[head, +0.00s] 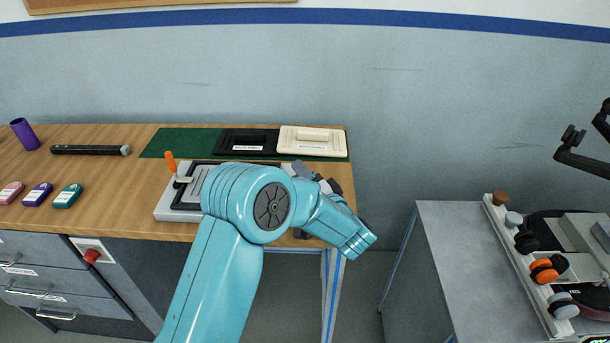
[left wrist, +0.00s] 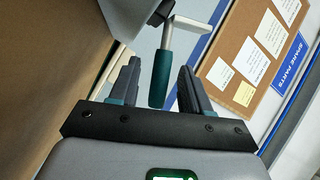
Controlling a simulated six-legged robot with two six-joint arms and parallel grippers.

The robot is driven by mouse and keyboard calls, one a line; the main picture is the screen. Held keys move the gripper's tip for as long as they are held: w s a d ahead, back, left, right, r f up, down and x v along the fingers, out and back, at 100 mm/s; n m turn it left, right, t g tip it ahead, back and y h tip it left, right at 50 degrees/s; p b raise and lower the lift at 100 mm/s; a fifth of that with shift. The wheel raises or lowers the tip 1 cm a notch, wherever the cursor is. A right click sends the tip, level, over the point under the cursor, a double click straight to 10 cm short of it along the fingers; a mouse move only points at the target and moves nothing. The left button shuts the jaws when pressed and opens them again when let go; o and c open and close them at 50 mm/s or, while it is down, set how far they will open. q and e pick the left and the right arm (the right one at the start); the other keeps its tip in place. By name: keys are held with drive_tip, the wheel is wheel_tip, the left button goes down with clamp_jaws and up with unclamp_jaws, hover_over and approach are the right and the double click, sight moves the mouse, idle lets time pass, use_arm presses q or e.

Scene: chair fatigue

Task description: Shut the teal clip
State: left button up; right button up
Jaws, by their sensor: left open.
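In the left wrist view a teal handle (left wrist: 160,78), which I take to be the teal clip's, hangs between my left gripper's two fingers. A pale bent lever (left wrist: 190,38) shows beside it. My left gripper (left wrist: 158,85) is open, with a gap visible between the handle and the right finger; contact on the left is unclear. In the head view, dark parts of the left gripper (head: 313,177) show behind my teal arm, at the right end of the pale fixture (head: 168,208). My arm hides the teal clip there. My right gripper is not in view.
An orange-handled clip (head: 171,163) stands upright at the fixture's left end. Black (head: 247,141) and cream (head: 311,141) lidded pieces lie on the green mat (head: 172,140) behind. A grey table (head: 455,260) with a knob rack stands right, across a gap.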

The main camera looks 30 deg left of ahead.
use_arm(q)
clamp_jaws()
